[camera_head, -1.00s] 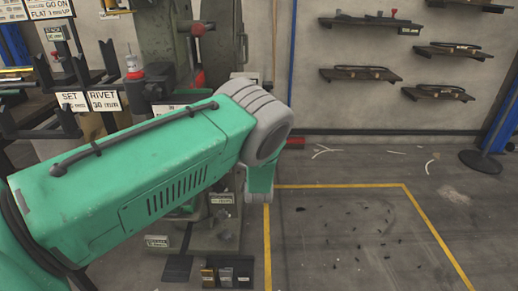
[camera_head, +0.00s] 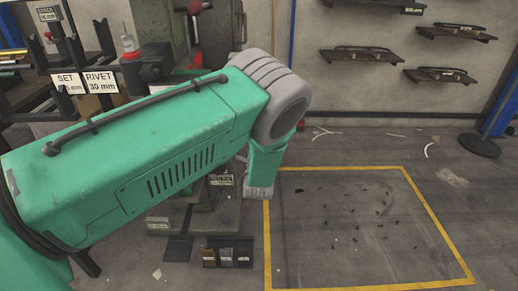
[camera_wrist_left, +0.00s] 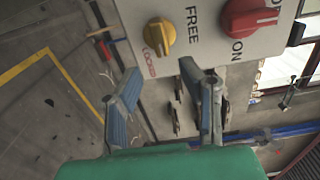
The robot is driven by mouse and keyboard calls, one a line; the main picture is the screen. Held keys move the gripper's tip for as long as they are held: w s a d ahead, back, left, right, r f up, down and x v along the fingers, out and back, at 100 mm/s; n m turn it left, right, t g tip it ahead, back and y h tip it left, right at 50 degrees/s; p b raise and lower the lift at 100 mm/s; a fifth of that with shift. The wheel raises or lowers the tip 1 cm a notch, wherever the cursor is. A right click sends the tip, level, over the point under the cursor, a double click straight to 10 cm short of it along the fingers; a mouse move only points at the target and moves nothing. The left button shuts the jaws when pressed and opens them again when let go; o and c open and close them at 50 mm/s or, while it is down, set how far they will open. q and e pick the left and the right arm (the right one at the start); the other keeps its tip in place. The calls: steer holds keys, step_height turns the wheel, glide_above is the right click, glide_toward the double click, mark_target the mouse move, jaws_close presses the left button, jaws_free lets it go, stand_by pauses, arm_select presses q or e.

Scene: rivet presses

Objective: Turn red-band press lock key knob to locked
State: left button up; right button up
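In the left wrist view, a yellow knob (camera_wrist_left: 160,32) sits on a pale control panel (camera_wrist_left: 205,68) at the top. The panel has a black FREE label beside the knob and a red LOCKED label below it. In the head view my left arm crosses the picture and the left gripper is not visible. My right gripper is in neither view.
A larger red knob (camera_wrist_left: 245,18) marked ON is right of the yellow one. In the head view, a rack with SET and RIVET signs (camera_head: 100,81) stands left, wall shelves (camera_head: 360,55) hang behind, and a yellow-outlined floor area (camera_head: 345,225) is open except for small dark bits.

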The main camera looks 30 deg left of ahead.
arm_select(q)
steer(key=v, duration=0.7)
steer(key=shift+f, duration=0.1)
